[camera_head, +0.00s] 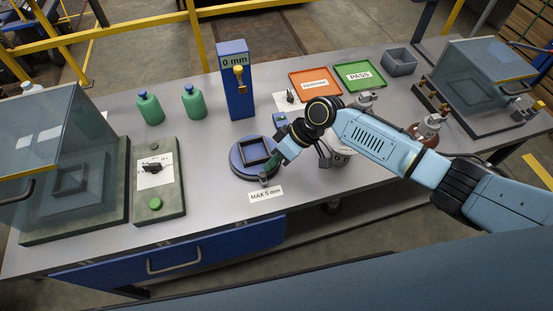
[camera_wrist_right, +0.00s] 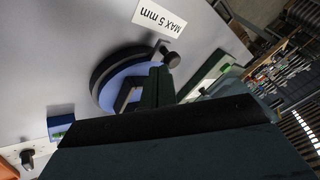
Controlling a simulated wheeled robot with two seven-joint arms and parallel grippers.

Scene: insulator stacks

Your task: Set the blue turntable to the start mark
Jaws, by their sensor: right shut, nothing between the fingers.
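The blue turntable (camera_head: 240,168) sits on the grey table, a round disc on a dark base with a square dark frame on top. A small dark knob (camera_head: 263,177) stands at its front edge; it also shows in the wrist view (camera_wrist_right: 175,60). My right gripper (camera_head: 273,172) is shut and empty at the turntable's front right edge, close to the knob; I cannot tell whether it touches. In the wrist view the turntable (camera_wrist_right: 112,90) is partly hidden behind the gripper. No start mark can be made out. My left gripper is not in view.
A "MAX 5 mm" label (camera_head: 266,195) lies in front of the turntable. A blue gauge post (camera_head: 236,82) reading "0 mm" stands behind it. Green bottles (camera_head: 150,108), a switch panel (camera_head: 158,185), an orange tray (camera_head: 295,86) and a green "PASS" tray (camera_head: 378,84) stand around.

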